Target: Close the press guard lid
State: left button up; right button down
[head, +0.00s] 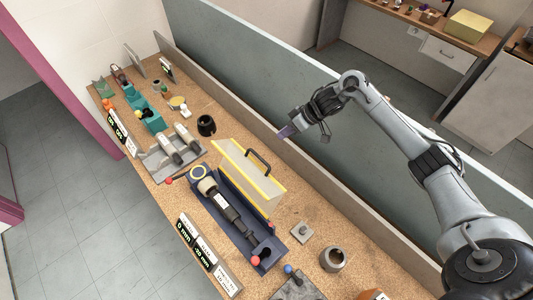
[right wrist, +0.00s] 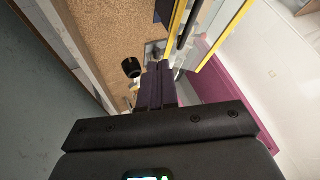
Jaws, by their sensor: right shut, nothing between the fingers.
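The press guard lid (head: 240,168) is a pale panel with yellow edges and a black handle (head: 259,160). In the head view it stands raised along the far side of the dark blue press base (head: 240,236). In the right wrist view the yellow-edged lid (right wrist: 222,37) shows at the upper right. My right gripper (head: 286,132) is beyond the lid, up and to the right of the handle, and apart from it. Its purple fingers (right wrist: 156,86) are together and empty. My left gripper is not in view.
A low wall (head: 310,181) runs along the bench's far edge. A black cup (head: 206,126) stands past the lid's upper end. A metal ring (head: 333,259) and a small block (head: 302,232) lie to the right of the press. Display signs (head: 205,255) line the near edge.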

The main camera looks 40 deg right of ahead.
jog(key=w+a+f+m+p, duration=0.1)
jog(key=w+a+f+p, duration=0.1)
jog(key=a+f, duration=0.4)
jog(key=shift+a+f+m+g, duration=0.15)
jog(key=shift+f+m+g, duration=0.05)
jog(key=shift+m+g, duration=0.1)
dwell(0.5)
jog(key=shift+w, duration=0.1)
jog(key=shift+r, duration=0.1)
